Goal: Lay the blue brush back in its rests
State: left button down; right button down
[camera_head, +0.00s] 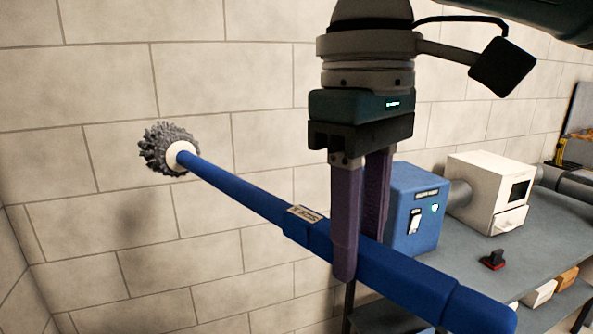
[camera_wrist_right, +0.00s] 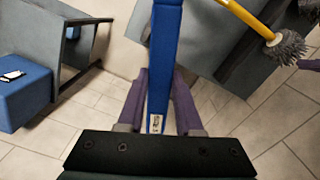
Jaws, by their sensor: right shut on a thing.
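The blue brush (camera_head: 245,195) has a long blue handle, a white collar and a grey bristle head (camera_head: 168,149). My right gripper (camera_head: 358,258) is shut on its handle beside a small label, and holds it in the air before the wall. The handle slopes from the bristle head at the upper left to the lower right. In the right wrist view the blue handle (camera_wrist_right: 165,60) stands between the purple fingers. I cannot make out the blue brush's rests in either view. My left gripper is not recognisable in view.
A grey bench (camera_head: 535,225) at the right carries a blue box (camera_head: 415,212), a white machine (camera_head: 490,190) and a black-and-red switch (camera_head: 493,260). In the wrist view a yellow-handled brush (camera_wrist_right: 250,20) with grey bristles shows at the upper right, near an unclear purple piece.

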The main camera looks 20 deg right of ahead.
jog(key=s+a+f+n+b, duration=0.2)
jog(key=f+n+b, duration=0.3)
jog(key=f, duration=1)
jog(key=s+a+f+n+b, duration=0.2)
jog(key=f+n+b, duration=0.3)
jog(key=f, duration=1.1)
jog(key=shift+a+f+n, duration=0.3)
jog(key=shift+a+n, duration=0.25)
jog(key=shift+n, duration=1.25)
jog(key=shift+s, duration=0.1)
jog(key=c, duration=0.5)
grip_release()
